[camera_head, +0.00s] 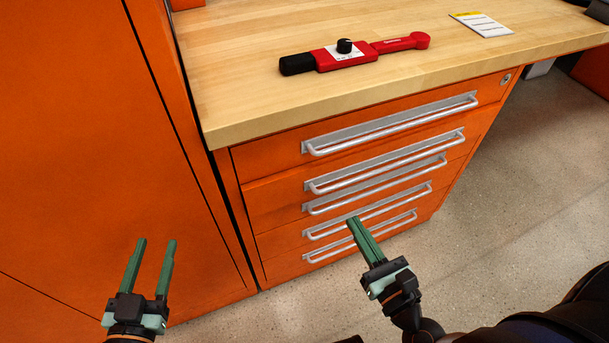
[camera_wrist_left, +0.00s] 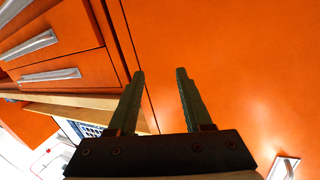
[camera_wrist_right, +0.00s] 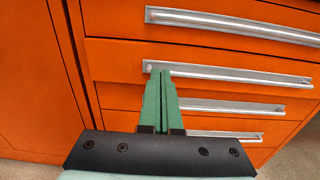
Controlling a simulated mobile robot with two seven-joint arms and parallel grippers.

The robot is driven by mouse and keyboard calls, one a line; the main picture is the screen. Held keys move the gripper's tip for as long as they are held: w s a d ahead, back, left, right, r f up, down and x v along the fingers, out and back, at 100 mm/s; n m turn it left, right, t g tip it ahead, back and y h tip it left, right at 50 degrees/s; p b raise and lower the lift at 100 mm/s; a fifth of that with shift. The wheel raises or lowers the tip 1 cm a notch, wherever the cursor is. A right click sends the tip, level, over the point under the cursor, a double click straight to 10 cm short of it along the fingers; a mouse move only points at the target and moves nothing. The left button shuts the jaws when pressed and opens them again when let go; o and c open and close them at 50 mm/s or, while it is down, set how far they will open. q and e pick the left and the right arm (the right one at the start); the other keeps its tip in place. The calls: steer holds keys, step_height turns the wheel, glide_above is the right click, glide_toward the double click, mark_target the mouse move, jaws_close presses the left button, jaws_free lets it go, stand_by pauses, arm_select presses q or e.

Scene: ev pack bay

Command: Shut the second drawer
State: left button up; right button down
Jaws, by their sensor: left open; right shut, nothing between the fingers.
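The orange drawer cabinet (camera_head: 270,158) has several stacked drawers with silver bar handles. The second drawer from the top (camera_head: 275,190) stands out slightly from the fronts around it. Its handle (camera_head: 390,160) sits close above the third one in the head view. My right gripper (camera_head: 352,222) is shut and empty in front of the lower drawers. In the right wrist view its fingertips (camera_wrist_right: 161,73) overlap the left part of the second handle (camera_wrist_right: 240,76); I cannot tell whether they touch. My left gripper (camera_head: 157,242) is open and empty before the tall orange cabinet at left.
A wooden worktop (camera_head: 240,85) covers the drawers and carries a red and black torque wrench (camera_head: 350,56) and a label card (camera_head: 482,24). The tall orange cabinet (camera_head: 80,130) stands directly left. The grey floor (camera_head: 500,190) at right is clear.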

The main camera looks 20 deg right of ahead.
mark_target(320, 166)
steer(key=w, duration=0.8)
steer(key=w+a, duration=0.1)
steer(key=w, duration=0.3)
steer(key=shift+w, duration=0.3)
arm_select(q)
steer(key=shift+s+f+g, duration=0.2)
steer(key=shift+f+g, duration=0.1)
steer(key=shift+f, duration=0.4)
steer(key=shift+s+f+g, duration=0.15)
steer(key=shift+f+g, duration=0.15)
steer(key=shift+f, duration=0.4)
arm_select(e)
steer(key=shift+w, duration=0.65)
arm_select(q)
steer(key=shift+r, duration=0.1)
arm_select(e)
steer(key=shift+w, duration=0.3)
steer(key=shift+w+r+p, duration=0.1)
steer(key=shift+w+p, duration=0.2)
steer(key=shift+w, duration=0.45)
arm_select(q)
steer(key=shift+s, duration=0.15)
arm_select(e)
steer(key=shift+r, duration=0.1)
arm_select(q)
steer(key=shift+s+d+f, duration=0.1)
steer(key=shift+f, duration=0.1)
arm_select(e)
steer(key=shift+s, duration=0.1)
